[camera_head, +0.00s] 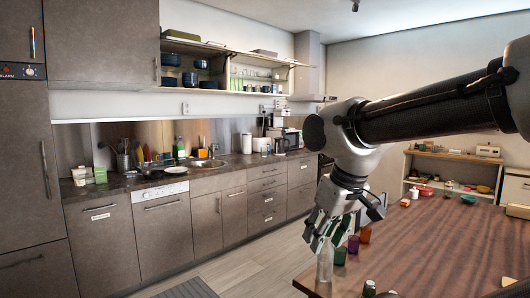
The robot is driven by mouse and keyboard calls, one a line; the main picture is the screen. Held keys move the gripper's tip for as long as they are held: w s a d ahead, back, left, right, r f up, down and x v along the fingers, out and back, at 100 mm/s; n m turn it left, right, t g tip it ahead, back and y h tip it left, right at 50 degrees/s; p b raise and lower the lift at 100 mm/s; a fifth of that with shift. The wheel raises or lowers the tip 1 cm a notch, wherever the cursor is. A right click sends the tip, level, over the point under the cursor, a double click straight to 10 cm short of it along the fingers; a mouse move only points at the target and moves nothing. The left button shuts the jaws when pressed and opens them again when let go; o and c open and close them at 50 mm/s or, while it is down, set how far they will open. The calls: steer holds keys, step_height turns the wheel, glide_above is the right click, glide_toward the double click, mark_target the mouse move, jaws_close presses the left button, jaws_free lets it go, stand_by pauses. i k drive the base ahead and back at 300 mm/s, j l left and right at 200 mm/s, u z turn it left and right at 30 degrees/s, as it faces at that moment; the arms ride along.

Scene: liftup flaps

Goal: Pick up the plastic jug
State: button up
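My gripper (321,236) points down over the near left corner of the wooden table (445,245). Its fingers look spread apart, with nothing clearly between them. A clear, bottle-shaped container (324,262) stands upright at the table's edge, just below the fingertips. I cannot tell whether it is the plastic jug or whether the fingers touch it. No other thing is clearly a plastic jug.
A green cup (340,257), a purple cup (353,244) and an orange cup (365,235) stand close beside the clear container. Dark bottle tops (369,288) show at the table's near edge. The table's middle is clear. Kitchen counters (130,184) line the back wall beyond open floor.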

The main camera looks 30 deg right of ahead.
mark_target(264, 146)
steer(key=i+j+u, duration=0.15)
steer(key=i, duration=0.15)
steer(key=i+u, duration=0.15)
steer(key=i, duration=0.15)
steer(key=i+j, duration=0.1)
steer(key=i, duration=0.35)
steer(key=i+z, duration=0.1)
steer(key=i, duration=0.35)
steer(key=i+j, duration=0.2)
steer(key=i, duration=0.25)
steer(key=i+j+z, duration=0.15)
steer(key=i, duration=0.3)
steer(key=i+l+z, duration=0.25)
steer(key=i+z, duration=0.2)
steer(key=i+l+z, duration=0.1)
steer(key=i+z, duration=0.4)
steer(key=i+j+z, duration=0.1)
steer(key=i+z, duration=0.35)
steer(key=i+j+z, duration=0.25)
steer(key=i+z, duration=0.4)
steer(key=i, duration=1.25)
steer(key=i+u, duration=0.25)
steer(key=i, duration=0.25)
steer(key=i+l+u, duration=0.1)
steer(key=i+u, duration=0.2)
steer(key=i, duration=0.2)
steer(key=i+l+u, duration=0.25)
steer(key=i, duration=0.2)
